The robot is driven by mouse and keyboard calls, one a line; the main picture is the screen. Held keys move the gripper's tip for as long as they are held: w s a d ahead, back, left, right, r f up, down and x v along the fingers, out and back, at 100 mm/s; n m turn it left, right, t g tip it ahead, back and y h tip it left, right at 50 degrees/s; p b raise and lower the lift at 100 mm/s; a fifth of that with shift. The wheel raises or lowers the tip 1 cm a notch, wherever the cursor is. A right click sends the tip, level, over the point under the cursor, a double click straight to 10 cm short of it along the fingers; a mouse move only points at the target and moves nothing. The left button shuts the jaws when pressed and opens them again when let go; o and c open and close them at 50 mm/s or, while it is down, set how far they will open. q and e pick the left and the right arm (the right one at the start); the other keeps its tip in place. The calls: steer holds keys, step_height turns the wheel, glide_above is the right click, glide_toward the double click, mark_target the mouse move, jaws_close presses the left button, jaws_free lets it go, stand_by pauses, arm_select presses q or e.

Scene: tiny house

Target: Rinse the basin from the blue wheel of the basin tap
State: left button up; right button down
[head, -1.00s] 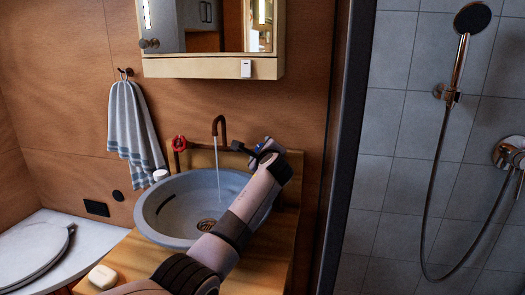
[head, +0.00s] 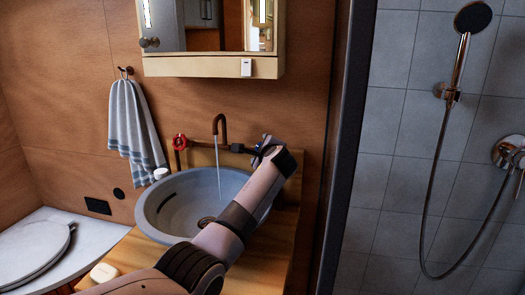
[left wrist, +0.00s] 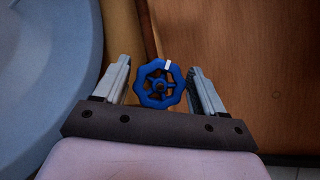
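The blue wheel (left wrist: 159,84) of the basin tap sits between the two fingers of my left gripper (left wrist: 160,66) in the left wrist view. The fingers are apart, with a gap to the wheel on the left and a narrower one on the right. A white mark shows at the wheel's upper right edge. In the head view my left arm reaches across the basin (head: 160,188) to the tap's right end, hiding most of the wheel. The dark tap (head: 220,128) pours a thin stream of water into the basin. A red wheel (head: 180,142) is at its left end. My right gripper is out of view.
The wooden counter (head: 276,250) carries the basin, a soap bar (head: 103,272) and a small white item (head: 160,173). A mirror cabinet (head: 210,67) hangs above. A towel (head: 133,125) hangs left. A dark shower frame (head: 340,165) stands close on the right.

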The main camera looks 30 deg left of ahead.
arm_select(q)
steer(key=shift+o, duration=0.5)
steer(key=shift+s+d, duration=0.1)
steer(key=v, duration=0.7)
steer(key=shift+f, duration=0.1)
stand_by(4.4)
